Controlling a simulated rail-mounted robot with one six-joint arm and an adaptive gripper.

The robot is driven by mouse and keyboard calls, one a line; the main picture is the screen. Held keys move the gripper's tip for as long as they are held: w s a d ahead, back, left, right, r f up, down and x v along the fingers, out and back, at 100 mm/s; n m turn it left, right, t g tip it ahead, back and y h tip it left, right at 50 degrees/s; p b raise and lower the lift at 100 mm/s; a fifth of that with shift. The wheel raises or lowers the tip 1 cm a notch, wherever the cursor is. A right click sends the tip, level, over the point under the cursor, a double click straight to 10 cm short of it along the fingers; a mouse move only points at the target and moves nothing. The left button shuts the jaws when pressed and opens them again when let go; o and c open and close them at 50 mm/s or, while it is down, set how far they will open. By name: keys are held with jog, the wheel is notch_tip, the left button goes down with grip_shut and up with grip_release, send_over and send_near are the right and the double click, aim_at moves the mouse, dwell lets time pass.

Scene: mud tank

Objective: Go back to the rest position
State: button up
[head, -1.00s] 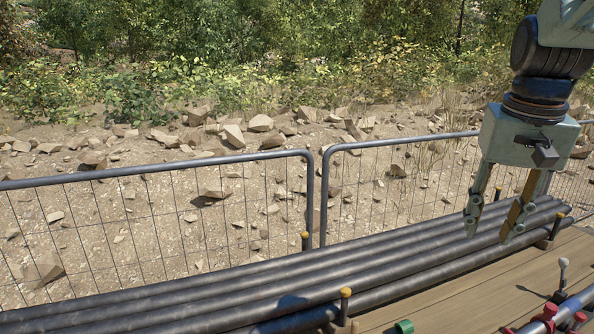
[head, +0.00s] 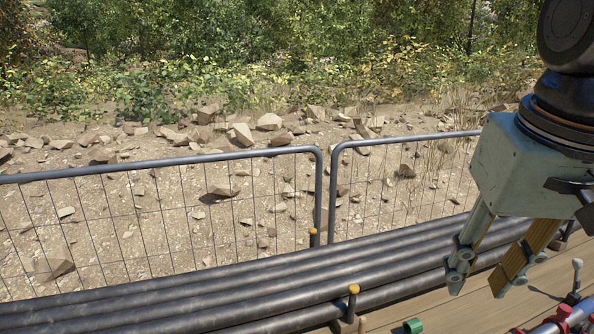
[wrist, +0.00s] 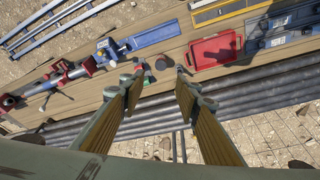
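My gripper (head: 480,277) is at the right of the head view, hanging with its fingers pointing down above the wooden deck and the dark pipes. Its two fingers are spread apart with nothing between them. In the wrist view my gripper (wrist: 157,80) also shows open and empty, with the wooden deck (wrist: 165,50) well below the fingertips.
Long dark pipes (head: 200,301) lie along the deck, held by yellow-capped posts (head: 353,290). A wire fence (head: 160,230) stands behind them.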

jog(key=s+a+f+n, duration=0.1)
jog(key=s+a+f, duration=0.1)
jog(key=s, duration=0.3)
jog(key=s+a+f+b, duration=0.1)
jog(key=s+a+f, duration=0.1)
jog(key=s, duration=0.3)
jog(key=shift+s+a+n+t+y, duration=0.15)
jog(key=shift+a+n+t+y, duration=0.2)
jog(key=shift+a, duration=0.2)
jog(key=shift+a+n, duration=0.25)
jog(key=shift+a, duration=0.15)
jog(key=shift+d, duration=0.1)
